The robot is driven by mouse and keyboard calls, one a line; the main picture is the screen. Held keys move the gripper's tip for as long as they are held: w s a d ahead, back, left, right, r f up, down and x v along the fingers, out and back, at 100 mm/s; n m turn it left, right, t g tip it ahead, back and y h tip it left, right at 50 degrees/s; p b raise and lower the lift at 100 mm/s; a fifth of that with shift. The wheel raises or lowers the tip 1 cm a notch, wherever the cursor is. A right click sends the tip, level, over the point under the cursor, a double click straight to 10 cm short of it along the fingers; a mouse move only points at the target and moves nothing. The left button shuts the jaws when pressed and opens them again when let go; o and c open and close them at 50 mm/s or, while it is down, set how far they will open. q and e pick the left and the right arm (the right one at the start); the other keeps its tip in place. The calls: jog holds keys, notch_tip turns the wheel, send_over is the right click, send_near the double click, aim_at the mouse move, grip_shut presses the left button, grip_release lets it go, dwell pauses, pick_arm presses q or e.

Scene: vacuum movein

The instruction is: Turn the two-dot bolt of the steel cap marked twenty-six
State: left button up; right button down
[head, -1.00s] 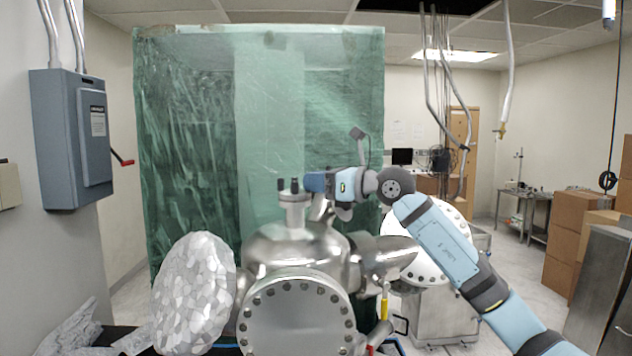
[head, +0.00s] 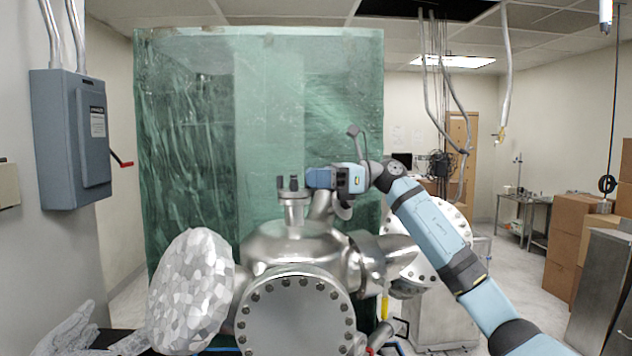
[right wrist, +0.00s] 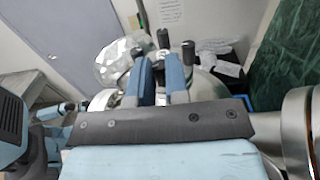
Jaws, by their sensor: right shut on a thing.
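The steel cap (head: 294,197) sits upright on the narrow neck of the steel vessel (head: 290,248). Dark bolts (head: 293,182) stand up from it; they also show in the right wrist view (right wrist: 188,52). No dots and no number can be read. My right gripper (head: 309,178) reaches in from the right at bolt height. In the right wrist view, its blue fingers (right wrist: 159,72) point at the bolts. It is shut on a bolt, whose hold is largely hidden by the fingers; I cannot tell which bolt. My left gripper is not in view.
A round bolted flange (head: 298,315) faces me below the cap. A faceted pale disc (head: 192,290) stands at its left. A green plastic curtain (head: 190,130) hangs behind the vessel. A grey switch box (head: 73,138) is on the left wall. Boxes (head: 582,220) stand at right.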

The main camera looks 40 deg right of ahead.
jog(key=n+g+y, duration=0.1)
jog(key=g, duration=0.1)
jog(key=n+g+y, duration=0.1)
jog(key=n+g+p, duration=0.1)
jog(key=n+g, duration=0.1)
jog(key=shift+w+d+r+g+y, duration=0.1)
jog(key=shift+w+g+y, duration=0.2)
jog(key=shift+y, duration=0.1)
jog(key=shift+w+n+g+y+p, duration=0.1)
jog(key=shift+n+g+y+p, duration=0.2)
jog(key=shift+n+g, duration=0.7)
jog(key=shift+g, duration=0.3)
jog(key=c, duration=1.1)
grip_release()
jog(key=d, duration=0.2)
jog(key=d+b, duration=0.1)
jog(key=d, duration=0.1)
jog(key=s+d, duration=0.1)
jog(key=d, duration=0.1)
jog(key=shift+d+b, duration=0.25)
jog(key=shift+b, duration=0.1)
jog(key=shift+d, duration=0.5)
